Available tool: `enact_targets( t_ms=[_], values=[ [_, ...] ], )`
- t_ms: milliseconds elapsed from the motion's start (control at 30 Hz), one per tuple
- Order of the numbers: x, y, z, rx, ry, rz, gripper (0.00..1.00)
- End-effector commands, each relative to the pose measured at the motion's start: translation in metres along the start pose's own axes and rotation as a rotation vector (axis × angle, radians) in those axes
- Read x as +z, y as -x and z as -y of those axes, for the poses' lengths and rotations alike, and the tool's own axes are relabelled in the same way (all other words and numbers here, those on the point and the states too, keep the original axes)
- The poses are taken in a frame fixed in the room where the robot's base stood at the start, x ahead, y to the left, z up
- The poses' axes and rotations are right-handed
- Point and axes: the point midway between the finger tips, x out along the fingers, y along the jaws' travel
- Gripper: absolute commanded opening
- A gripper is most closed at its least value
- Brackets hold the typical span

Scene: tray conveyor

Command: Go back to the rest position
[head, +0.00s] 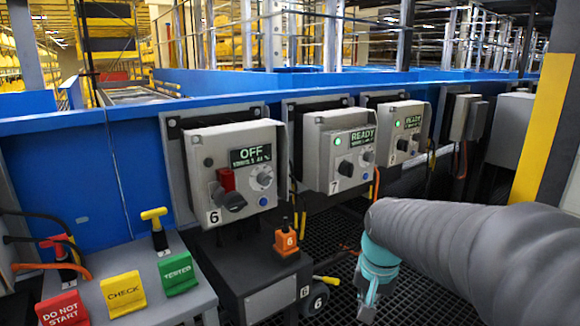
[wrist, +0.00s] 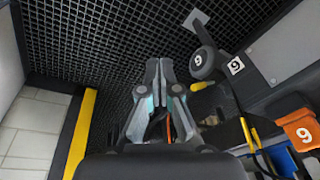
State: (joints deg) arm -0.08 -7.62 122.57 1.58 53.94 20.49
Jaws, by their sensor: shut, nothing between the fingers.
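My gripper (wrist: 158,68) is shut and empty in the wrist view, its two fingertips together over the dark floor grating (wrist: 90,50). In the head view my gripper (head: 369,302) hangs pointing down at the lower right, in front of the grating and apart from the control boxes. My grey-sleeved arm reaches in from the right. Box 6 (head: 240,170) shows OFF and has a red piece (head: 227,180) by its dark knob. Box 7 (head: 338,150) and another box (head: 398,130) show READY with green lights.
A grey shelf at lower left holds red DO NOT START (head: 62,309), yellow CHECK (head: 123,294) and green TESTED (head: 177,273) tags. An orange number 6 piece (head: 286,243) stands on a dark unit.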

Motion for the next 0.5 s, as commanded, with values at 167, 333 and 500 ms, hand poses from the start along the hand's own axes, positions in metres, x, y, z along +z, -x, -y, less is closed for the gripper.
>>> enact_targets(
  t_ms=[167, 333, 500],
  values=[
    [0.050, 0.017, -0.022, -0.004, 0.246, -0.057, 0.00],
    [0.090, 0.027, -0.039, -0.004, 0.369, -0.118, 0.00],
    [0.122, 0.037, -0.053, -0.012, 0.377, -0.187, 0.00]
  ],
)
